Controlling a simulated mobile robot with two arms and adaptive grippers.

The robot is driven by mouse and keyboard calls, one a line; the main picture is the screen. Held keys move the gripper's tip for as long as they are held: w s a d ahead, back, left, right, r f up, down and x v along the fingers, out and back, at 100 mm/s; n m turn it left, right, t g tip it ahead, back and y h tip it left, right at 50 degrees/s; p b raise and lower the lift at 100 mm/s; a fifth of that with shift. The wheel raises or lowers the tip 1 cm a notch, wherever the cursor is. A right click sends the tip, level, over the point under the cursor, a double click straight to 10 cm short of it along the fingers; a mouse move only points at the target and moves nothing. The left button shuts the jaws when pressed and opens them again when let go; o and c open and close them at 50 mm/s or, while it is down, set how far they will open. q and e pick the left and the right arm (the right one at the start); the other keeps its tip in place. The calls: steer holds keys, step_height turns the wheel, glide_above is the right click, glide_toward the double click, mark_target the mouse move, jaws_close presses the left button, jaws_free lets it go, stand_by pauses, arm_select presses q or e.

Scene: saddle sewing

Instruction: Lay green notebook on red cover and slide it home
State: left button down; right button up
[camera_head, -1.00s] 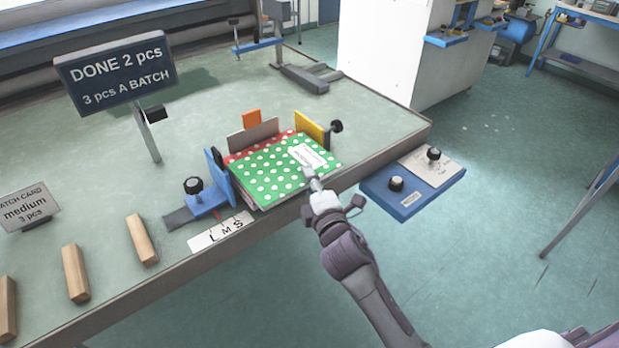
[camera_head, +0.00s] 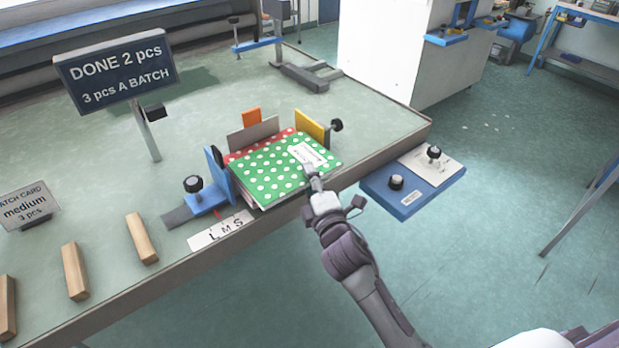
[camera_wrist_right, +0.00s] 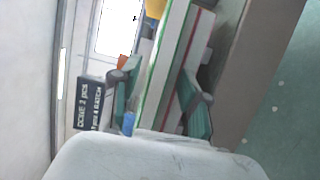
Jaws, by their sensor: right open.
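The green notebook (camera_head: 270,176) with white dots and a white label lies flat on the red dotted cover (camera_head: 236,158). Red shows along the back and left edges of the green one. In the right wrist view, the green edge (camera_wrist_right: 157,75) and the red edge (camera_wrist_right: 187,72) run side by side between my fingers. My right gripper (camera_head: 307,170) is at the front right edge of the notebook. Its fingers (camera_wrist_right: 160,95) are open, one on each side of the stack; whether they touch it I cannot tell. My left gripper is not in view.
A blue stop (camera_head: 215,178) with a black knob, a grey plate (camera_head: 252,136) and a yellow stop (camera_head: 311,128) stand around the stack. The L M S scale (camera_head: 221,230) lies in front. A blue panel (camera_head: 405,202) juts from the table edge. Wooden blocks (camera_head: 141,238) lie left.

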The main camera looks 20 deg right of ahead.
steer(key=s+d+p, duration=0.1)
steer(key=s+d, duration=0.2)
steer(key=s, duration=0.6)
steer(key=shift+s+d, duration=0.15)
stand_by(1.0)
stand_by(0.5)
steer(key=s+f+m+g, duration=0.3)
steer(key=s+f, duration=0.1)
steer(key=f, duration=0.8)
steer(key=s+f+m+g, duration=0.2)
steer(key=s+f+g, duration=0.15)
steer(key=f, duration=0.95)
steer(key=s+f+m+g, duration=0.3)
steer(key=s+f, duration=0.1)
steer(key=f, duration=0.8)
steer(key=s+d+f+m+g, duration=0.1)
steer(key=s+f+m+g, duration=0.1)
steer(key=s+f, duration=0.4)
steer(key=s+d+f+m+g, duration=0.1)
steer(key=s+f+m+g, duration=0.2)
steer(key=s, duration=1.1)
steer(key=s+d+f+m+g, duration=0.1)
steer(key=s+f+m+g, duration=0.1)
steer(key=s+f, duration=0.7)
steer(key=shift+s+m+g, duration=0.35)
steer(key=shift+s+m, duration=0.05)
steer(key=shift+s, duration=0.15)
steer(key=shift+c, duration=0.3)
